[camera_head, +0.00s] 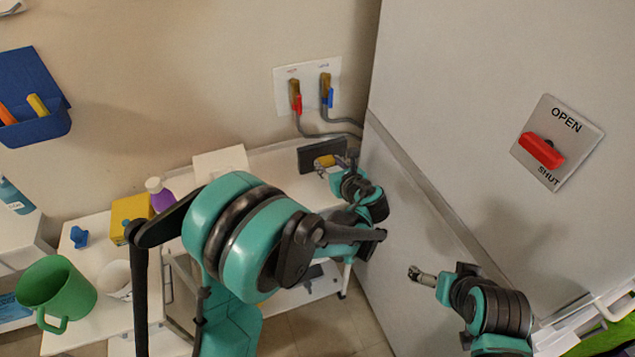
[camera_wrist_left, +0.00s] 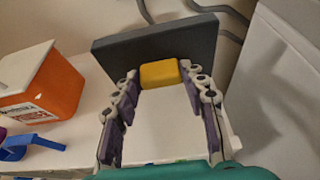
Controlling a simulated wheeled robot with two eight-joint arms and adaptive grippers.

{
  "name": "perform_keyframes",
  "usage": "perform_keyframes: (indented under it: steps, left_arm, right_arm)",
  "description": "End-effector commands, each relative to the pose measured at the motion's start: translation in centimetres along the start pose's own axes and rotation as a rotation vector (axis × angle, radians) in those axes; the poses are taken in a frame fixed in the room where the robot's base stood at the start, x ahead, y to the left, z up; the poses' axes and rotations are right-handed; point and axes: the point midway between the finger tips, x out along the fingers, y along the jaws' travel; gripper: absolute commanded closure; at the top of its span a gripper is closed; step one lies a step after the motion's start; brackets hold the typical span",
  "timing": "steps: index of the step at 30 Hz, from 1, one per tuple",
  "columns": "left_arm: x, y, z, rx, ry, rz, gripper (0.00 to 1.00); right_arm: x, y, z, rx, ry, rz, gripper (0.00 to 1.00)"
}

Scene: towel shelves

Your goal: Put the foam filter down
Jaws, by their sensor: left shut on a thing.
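The foam filter (camera_head: 308,159) is a dark grey upright slab with a yellow block on its near face, at the back right end of the white table. It also shows in the left wrist view (camera_wrist_left: 150,48), with the yellow block (camera_wrist_left: 159,73) between the fingertips. My left gripper (camera_head: 325,164) is shut on this yellow block, its fingers on either side (camera_wrist_left: 159,82). Whether the slab's lower edge touches the tabletop cannot be told. My right gripper (camera_head: 422,276) is apart from the filter, in front of the large white panel; its finger opening is unclear.
An orange box (camera_wrist_left: 50,90) with a white lid and a blue scoop (camera_wrist_left: 33,145) stand left of the filter. A green mug (camera_head: 55,290) is at the front left. Hoses and valves (camera_head: 296,95) are behind. The white panel (camera_head: 430,180) bounds the right.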

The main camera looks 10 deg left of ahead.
Motion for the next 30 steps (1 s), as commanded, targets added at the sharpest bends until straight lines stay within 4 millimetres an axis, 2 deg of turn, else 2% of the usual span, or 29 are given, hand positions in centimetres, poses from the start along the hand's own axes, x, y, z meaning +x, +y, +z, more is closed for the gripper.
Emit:
perform_keyframes:
  steps: [1,6,10,16,27,28,30]
  left_arm:
    - [0.5,0.9,-0.6,-0.001,0.000,0.002,0.87]
    - [1.0,2.2,-1.1,0.001,0.000,0.000,0.87]
    - [1.4,2.2,-2.1,0.001,0.000,-0.001,0.87]
    - [2.5,2.2,-4.8,0.001,0.000,-0.001,0.87]
    - [2.6,2.2,-5.1,0.001,0.000,-0.001,0.87]
    - [2.6,2.2,-5.1,0.001,0.000,-0.001,0.55]
    - [2.6,2.2,-5.0,0.001,0.000,-0.001,0.37]
  right_arm:
    - [0.4,0.0,0.3,0.000,0.000,0.000,0.00]
    - [0.7,0.0,0.5,0.000,0.000,0.000,0.00]
    - [1.1,0.0,0.8,0.000,0.000,0.000,0.00]
    - [2.3,0.0,1.6,0.000,0.000,0.000,0.00]
    - [2.5,0.0,1.8,0.000,0.000,0.000,0.00]
    - [2.5,0.0,1.8,0.000,0.000,0.000,0.00]
    - [2.4,0.0,1.7,0.000,0.000,0.000,0.00]
